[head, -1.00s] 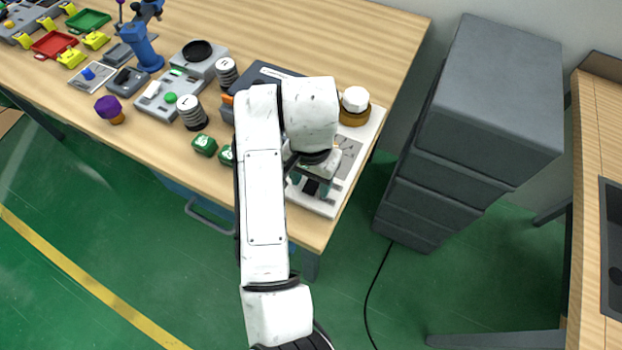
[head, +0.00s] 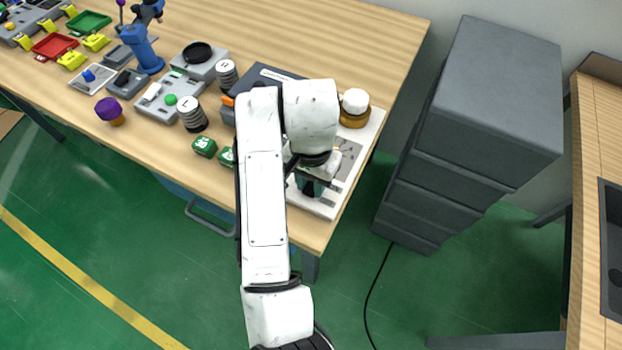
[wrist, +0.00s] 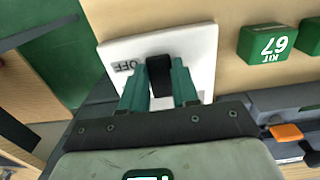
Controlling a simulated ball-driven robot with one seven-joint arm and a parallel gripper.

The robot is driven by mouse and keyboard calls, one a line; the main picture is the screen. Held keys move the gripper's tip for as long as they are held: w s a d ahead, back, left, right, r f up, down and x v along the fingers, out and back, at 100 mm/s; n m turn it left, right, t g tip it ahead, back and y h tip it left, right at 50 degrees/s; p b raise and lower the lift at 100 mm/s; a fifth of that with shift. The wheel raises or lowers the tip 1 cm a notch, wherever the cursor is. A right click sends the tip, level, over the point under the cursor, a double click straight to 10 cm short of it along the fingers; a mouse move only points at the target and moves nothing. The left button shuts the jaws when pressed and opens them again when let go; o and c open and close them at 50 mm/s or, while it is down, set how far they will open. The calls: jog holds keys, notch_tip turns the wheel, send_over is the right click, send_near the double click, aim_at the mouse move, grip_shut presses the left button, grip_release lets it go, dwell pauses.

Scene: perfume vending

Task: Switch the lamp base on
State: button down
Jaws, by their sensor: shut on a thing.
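The lamp base (head: 326,207) is a white board at the right front corner of the wooden table. A brown-ringed lamp with a white cap (head: 355,106) stands at its far end. In the wrist view the near end of the lamp base (wrist: 202,38) shows a black switch lever (wrist: 160,66) beside the letters OFF. My gripper (head: 311,188) is over this near end, and its green fingers (wrist: 159,84) are closed on both sides of the black lever. In the head view the lever is hidden by the fingers. Any other label is hidden.
Green kit blocks (wrist: 267,45) sit on the table just left of the lamp base. A dark box with an orange part (wrist: 287,132) lies beside it. A grey drawer cabinet (head: 480,110) stands to the right, past a floor gap.

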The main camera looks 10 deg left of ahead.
jog(key=shift+w+d+r+g+p, duration=0.15)
jog(key=shift+r+g+p, duration=0.35)
jog(key=shift+p, duration=0.5)
jog(key=g+p, duration=0.1)
jog(key=y+p, duration=0.1)
jog(key=p, duration=0.1)
jog(key=shift+w+g, duration=0.25)
jog(key=shift+g, duration=0.15)
jog(key=shift+w+d+f+g+y+p, duration=0.1)
jog(key=shift+w+f+g+y+p, duration=0.25)
jog(key=shift+g+p, duration=0.75)
jog(key=shift+s, duration=0.1)
jog(key=c, duration=0.8)
grip_release()
jog(key=shift+c, duration=0.2)
jog(key=p+v, duration=0.4)
jog(key=v, duration=0.6)
jog(key=shift+r+p, duration=0.3)
jog(key=shift+p, duration=0.05)
